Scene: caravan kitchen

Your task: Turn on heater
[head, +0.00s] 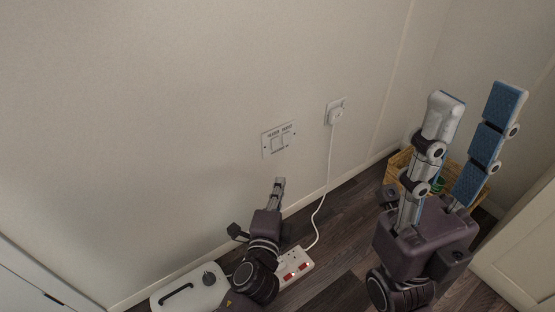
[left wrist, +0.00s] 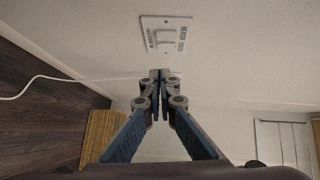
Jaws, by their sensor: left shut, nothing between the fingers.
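My left gripper (head: 280,181) is shut and empty, just below the plate in the head view. In the left wrist view its closed fingertips (left wrist: 159,75) are below the plate and apart from it in the picture. My right gripper (head: 477,95) is open and empty, at the right of the head view.
A wall socket with a white plug (head: 336,114) is right of the plate; its cable hangs to a power strip (head: 294,265) on the floor. A white box with a dark handle (head: 190,292) is at lower left. A wicker basket (head: 399,162) stands behind my right gripper.

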